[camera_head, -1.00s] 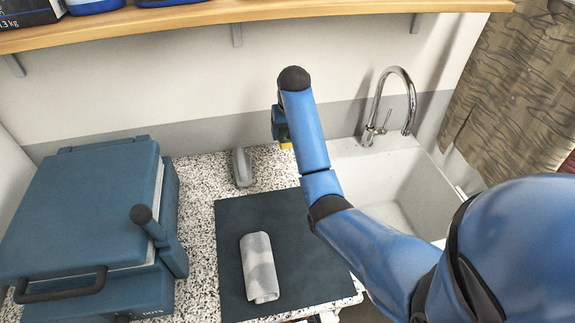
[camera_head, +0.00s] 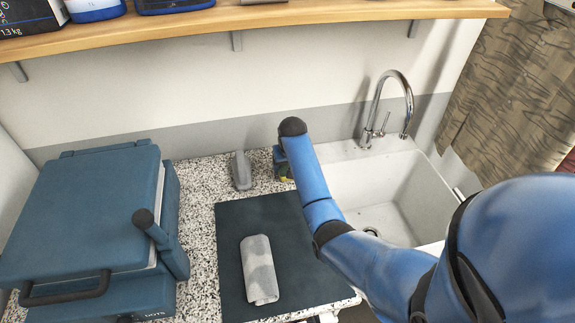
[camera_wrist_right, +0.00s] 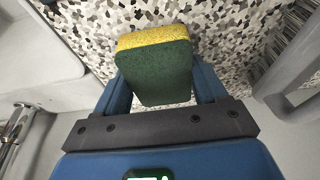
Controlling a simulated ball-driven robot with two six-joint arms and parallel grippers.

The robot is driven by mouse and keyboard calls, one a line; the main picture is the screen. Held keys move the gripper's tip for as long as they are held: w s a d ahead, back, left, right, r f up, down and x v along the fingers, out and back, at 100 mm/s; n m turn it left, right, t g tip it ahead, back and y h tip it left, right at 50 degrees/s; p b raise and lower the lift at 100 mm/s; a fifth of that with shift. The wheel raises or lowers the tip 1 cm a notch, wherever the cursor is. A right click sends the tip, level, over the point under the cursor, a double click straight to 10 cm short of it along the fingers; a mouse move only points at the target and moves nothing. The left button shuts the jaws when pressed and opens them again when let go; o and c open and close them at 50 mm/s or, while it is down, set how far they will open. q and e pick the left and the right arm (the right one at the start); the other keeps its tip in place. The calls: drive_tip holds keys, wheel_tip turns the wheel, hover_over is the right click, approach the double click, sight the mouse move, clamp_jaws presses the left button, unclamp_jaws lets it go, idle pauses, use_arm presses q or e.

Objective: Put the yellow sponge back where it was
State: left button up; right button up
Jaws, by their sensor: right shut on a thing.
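The yellow sponge (camera_wrist_right: 153,40) has a dark green scouring side and sits between the fingers of my right gripper (camera_wrist_right: 158,85) in the right wrist view. In the head view my right gripper (camera_head: 283,165) is over the speckled counter, between the grey brush-like object and the sink. Only a small yellow bit of the sponge shows there, low at the gripper; my arm hides the rest. The gripper is shut on the sponge. The sponge is at or just above the counter; I cannot tell whether it touches. My left gripper is not in view.
A grey brush-like object (camera_head: 241,171) stands just left of the gripper. The sink (camera_head: 365,185) with its tap (camera_head: 408,105) is to the right. A dark mat (camera_head: 235,222) bears a rolled grey cloth (camera_head: 259,268). A blue press (camera_head: 80,215) stands left; a shelf (camera_head: 270,16) runs above.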

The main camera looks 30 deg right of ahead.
drive_tip(key=shift+f, duration=0.25)
drive_tip(key=o, duration=0.9)
drive_tip(key=shift+o, duration=0.2)
drive_tip(key=shift+r, duration=0.1)
drive_tip(key=v, duration=1.2)
drive_tip(key=shift+b, duration=0.3)
drive_tip(key=shift+r, duration=0.1)
